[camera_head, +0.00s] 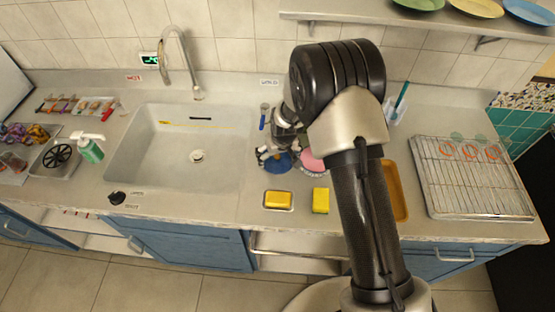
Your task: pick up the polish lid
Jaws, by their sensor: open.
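My gripper (273,153) is open and points down over the counter to the right of the sink. A dark blue round thing (279,163) lies right at its fingertips. A pink round thing (311,162) with a pale rim is just to the right, partly behind my arm. I cannot tell which of these is the polish lid, or whether the fingers touch the blue one.
A yellow block in a small dish (278,199) and a yellow-green sponge (321,200) lie in front. A blue-handled brush (263,118) is behind. The sink (150,165) is left. An orange tray (396,190) and a wire rack (475,205) are right.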

